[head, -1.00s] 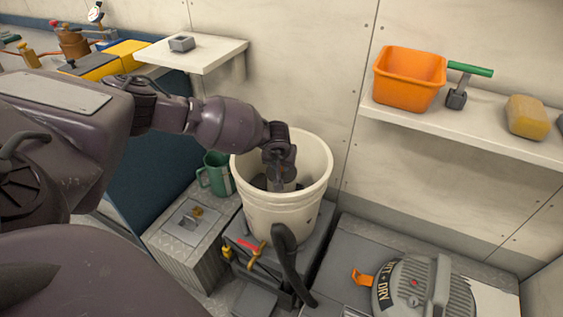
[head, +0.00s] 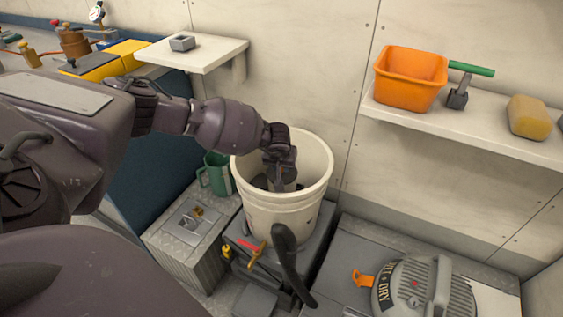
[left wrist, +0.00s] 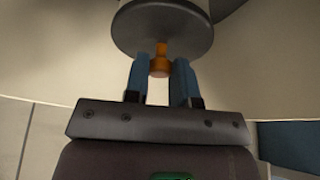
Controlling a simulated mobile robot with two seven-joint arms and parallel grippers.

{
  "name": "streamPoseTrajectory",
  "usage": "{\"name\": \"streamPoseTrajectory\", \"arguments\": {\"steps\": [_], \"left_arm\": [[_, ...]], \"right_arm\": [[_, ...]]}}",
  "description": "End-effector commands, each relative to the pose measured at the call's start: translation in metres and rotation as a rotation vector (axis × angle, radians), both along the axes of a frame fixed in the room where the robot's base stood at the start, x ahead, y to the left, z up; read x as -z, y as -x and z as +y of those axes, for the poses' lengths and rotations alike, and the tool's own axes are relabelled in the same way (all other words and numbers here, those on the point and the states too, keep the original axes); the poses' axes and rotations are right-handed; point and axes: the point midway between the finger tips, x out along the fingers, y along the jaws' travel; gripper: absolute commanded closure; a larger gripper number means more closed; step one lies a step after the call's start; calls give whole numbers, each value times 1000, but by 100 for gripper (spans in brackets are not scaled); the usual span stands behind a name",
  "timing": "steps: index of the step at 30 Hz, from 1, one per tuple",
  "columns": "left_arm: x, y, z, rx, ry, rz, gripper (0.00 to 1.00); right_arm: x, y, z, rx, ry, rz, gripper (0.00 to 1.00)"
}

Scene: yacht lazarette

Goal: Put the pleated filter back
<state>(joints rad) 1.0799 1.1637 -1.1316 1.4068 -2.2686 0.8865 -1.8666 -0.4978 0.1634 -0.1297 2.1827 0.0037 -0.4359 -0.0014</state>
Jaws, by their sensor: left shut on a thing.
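My left gripper (head: 284,182) reaches down into the mouth of a white bucket (head: 285,225). In the left wrist view its blue fingers (left wrist: 161,80) are shut on a small orange knob (left wrist: 159,66). The knob sits on a grey round disc (left wrist: 162,30), which looks like the end cap of the pleated filter. No pleats can be made out. In the head view the bucket wall and my gripper hide most of what is inside. My right gripper is not in view.
The bucket stands on a dark grey base with a black hose (head: 284,262) in front. A grey wet/dry vacuum lid (head: 405,292) lies at the right. A green mug (head: 216,178) is left of the bucket. An orange bin (head: 408,85) is on the right shelf.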

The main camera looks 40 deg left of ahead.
Motion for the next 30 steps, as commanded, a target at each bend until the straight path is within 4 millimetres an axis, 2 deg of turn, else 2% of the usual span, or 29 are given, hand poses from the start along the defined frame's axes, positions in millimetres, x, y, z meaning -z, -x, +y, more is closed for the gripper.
{"name": "streamPoseTrajectory", "arguments": {"steps": [30], "left_arm": [[18,8,0,3,-3,18,100]], "right_arm": [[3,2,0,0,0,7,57]]}}
